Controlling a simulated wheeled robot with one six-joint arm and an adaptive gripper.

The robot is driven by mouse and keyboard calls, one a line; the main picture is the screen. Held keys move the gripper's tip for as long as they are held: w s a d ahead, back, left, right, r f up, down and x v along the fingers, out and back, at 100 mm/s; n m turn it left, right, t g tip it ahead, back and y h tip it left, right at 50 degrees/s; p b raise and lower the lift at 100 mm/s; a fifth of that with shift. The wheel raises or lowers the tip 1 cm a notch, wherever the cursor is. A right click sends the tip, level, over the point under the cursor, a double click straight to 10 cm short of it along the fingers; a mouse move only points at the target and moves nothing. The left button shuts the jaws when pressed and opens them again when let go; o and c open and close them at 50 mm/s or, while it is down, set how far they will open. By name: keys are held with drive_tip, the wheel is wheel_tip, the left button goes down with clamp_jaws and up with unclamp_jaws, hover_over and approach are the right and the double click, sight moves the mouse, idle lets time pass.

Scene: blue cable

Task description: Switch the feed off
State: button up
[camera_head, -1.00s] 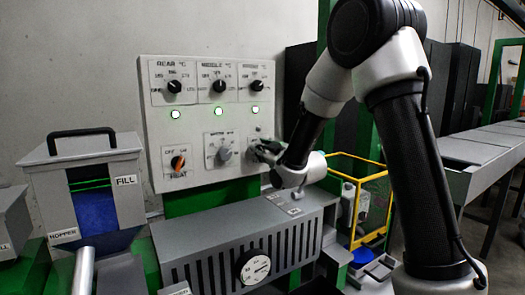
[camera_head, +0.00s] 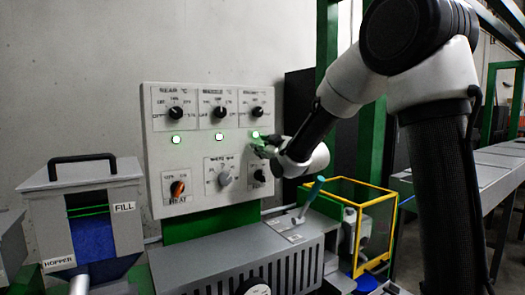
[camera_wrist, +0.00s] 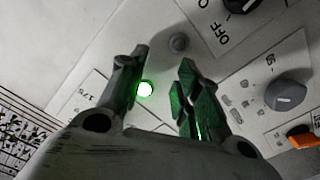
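A black knob (camera_head: 259,175) sits at the lower right of the light-grey control panel (camera_head: 150,130); its label is too small to read in the head view. In the wrist view a black knob (camera_wrist: 240,4) is cut by the top edge, beside "OFF" lettering; its pointer direction is unclear. My gripper (camera_head: 262,142) is in front of the panel near the right green lamp (camera_head: 255,134), above the lower right knob. In the wrist view my gripper (camera_wrist: 162,60) has its fingers apart with nothing held, the lit lamp (camera_wrist: 145,89) showing between them.
The grey knob (camera_head: 225,178) and orange heat knob (camera_head: 177,188) are left of the black one. Three black temperature knobs line the panel's top. A teal-handled lever (camera_head: 313,190) stands on the grey machine below. A yellow-framed box (camera_head: 345,190) is at right.

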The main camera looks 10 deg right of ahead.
sight(262, 171)
drive_tip(key=s+d+f+m, duration=0.3)
drive_tip(key=s+f+m, duration=0.1)
drive_tip(key=s+f, duration=0.4)
drive_tip(key=x, duration=0.5)
drive_tip(key=f+x, duration=0.1)
drive_tip(key=x, duration=0.1)
drive_tip(key=shift+w+f, duration=0.1)
drive_tip(key=shift+w, duration=0.1)
drive_tip(key=shift+w+a, duration=0.25)
drive_tip(key=shift+w, duration=0.3)
drive_tip(key=shift+c, duration=0.2)
clamp_jaws()
